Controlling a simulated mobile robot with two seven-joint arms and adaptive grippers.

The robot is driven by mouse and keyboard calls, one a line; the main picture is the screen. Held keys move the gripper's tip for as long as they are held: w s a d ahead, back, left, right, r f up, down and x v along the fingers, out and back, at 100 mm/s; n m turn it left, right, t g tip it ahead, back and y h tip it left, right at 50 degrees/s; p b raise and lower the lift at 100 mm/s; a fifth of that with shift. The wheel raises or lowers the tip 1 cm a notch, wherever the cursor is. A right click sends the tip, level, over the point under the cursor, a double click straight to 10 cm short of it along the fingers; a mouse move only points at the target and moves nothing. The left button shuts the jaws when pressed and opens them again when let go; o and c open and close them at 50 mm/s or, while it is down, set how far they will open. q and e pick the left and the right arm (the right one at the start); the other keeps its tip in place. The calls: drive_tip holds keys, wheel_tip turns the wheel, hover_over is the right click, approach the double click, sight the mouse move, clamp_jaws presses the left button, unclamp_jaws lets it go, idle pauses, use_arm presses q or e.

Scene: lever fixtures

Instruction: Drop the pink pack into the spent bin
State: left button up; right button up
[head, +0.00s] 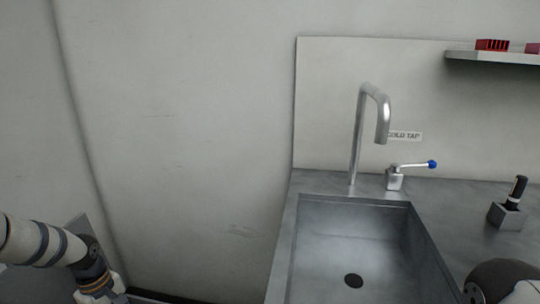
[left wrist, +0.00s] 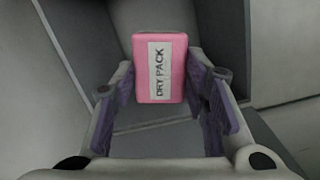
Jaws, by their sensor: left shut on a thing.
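The pink pack (left wrist: 178,55) shows in the left wrist view, with a white label reading DRY PACK. My left gripper (left wrist: 163,82) is shut on it, with a purple-padded finger on each side. In the head view my left arm (head: 65,255) comes in at the lower left, and the pack does not show there. Grey panels and edges lie behind the pack in the left wrist view; I cannot tell whether they belong to the spent bin. No bin label is visible. My right gripper is not in view.
A steel sink (head: 350,245) with a tall tap (head: 357,140) stands right of centre. A blue-tipped lever (head: 410,167) is beside it. A shelf (head: 495,58) holds a red item (head: 492,44).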

use_arm(q)
drive_tip(key=o, duration=1.2)
drive_tip(key=shift+r, duration=0.2)
wheel_tip(320, 180, up, 12)
drive_tip(key=a, duration=0.1)
drive_tip(key=shift+w+a+f, duration=0.15)
drive_tip(key=shift+w, duration=0.1)
